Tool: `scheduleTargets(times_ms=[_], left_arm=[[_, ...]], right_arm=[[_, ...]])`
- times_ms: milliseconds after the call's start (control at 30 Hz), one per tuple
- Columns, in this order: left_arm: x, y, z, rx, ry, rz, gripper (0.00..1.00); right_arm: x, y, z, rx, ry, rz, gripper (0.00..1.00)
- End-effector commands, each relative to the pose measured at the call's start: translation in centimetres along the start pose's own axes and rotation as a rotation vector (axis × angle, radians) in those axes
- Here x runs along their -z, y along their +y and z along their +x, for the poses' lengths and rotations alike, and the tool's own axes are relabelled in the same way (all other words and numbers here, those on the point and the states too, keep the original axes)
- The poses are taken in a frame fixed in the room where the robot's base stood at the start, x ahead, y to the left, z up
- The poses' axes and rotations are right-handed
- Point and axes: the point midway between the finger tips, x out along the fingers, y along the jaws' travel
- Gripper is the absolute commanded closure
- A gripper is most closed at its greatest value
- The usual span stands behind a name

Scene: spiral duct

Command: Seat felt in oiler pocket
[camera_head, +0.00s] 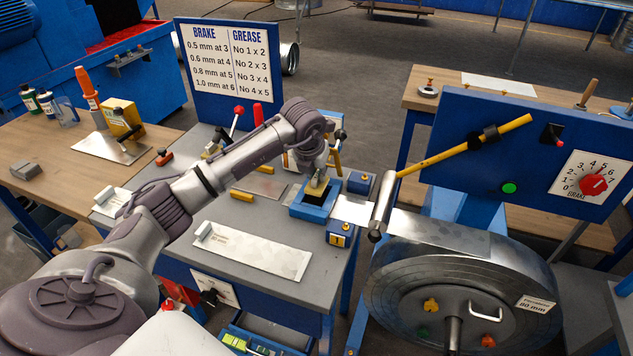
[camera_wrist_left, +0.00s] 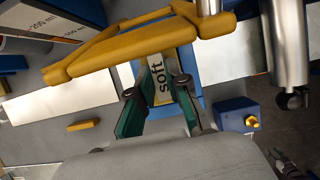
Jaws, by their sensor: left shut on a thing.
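A pale felt piece marked "soft" (camera_wrist_left: 158,84) is between the teal-padded fingers of my left gripper (camera_wrist_left: 157,92) in the left wrist view. The gripper is shut on it. In the head view the left gripper (camera_head: 318,182) points down at the blue oiler block (camera_head: 309,212), near the bench's right side. The block also shows behind the felt in the left wrist view (camera_wrist_left: 185,68). The fingers cover much of the pocket, so I cannot tell whether the felt is inside it or just above.
A yellow lever frame (camera_wrist_left: 110,62) crosses the left wrist view close to the fingers. A small blue box (camera_head: 340,234) stands right of the block, beside a metal roller (camera_head: 382,205) and large drum (camera_head: 470,285). A labelled metal plate (camera_head: 258,248) lies in front.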

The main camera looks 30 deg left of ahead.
Motion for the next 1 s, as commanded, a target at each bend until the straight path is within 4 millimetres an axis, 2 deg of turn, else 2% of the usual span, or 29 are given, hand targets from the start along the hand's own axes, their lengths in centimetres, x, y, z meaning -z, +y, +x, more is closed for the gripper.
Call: scheduleTargets(times_ms=[300, 667, 700, 800, 1000], left_arm=[[1.4, 0.1, 3.5, 0.001, 0.003, 0.0, 1.0], [1.6, 0.1, 4.1, 0.0, 0.0, 0.0, 1.0], [1.5, 0.1, 3.9, 0.0, 0.0, 0.0, 0.78], [1.5, 0.1, 3.9, 0.0, 0.0, 0.0, 0.61], [1.5, 0.1, 3.9, 0.0, 0.0, 0.0, 0.59]], right_arm=[[0.1, -0.1, -1.3, 0.001, -0.002, 0.0, 0.6], [0.1, -0.5, -1.0, 0.006, -0.001, 0.001, 0.6], [0.1, -0.5, -1.1, 0.006, -0.001, 0.001, 0.6], [0.1, -0.5, -1.1, 0.006, -0.001, 0.0, 0.6], [0.1, -0.5, -1.1, 0.006, 0.0, 0.0, 0.6]])
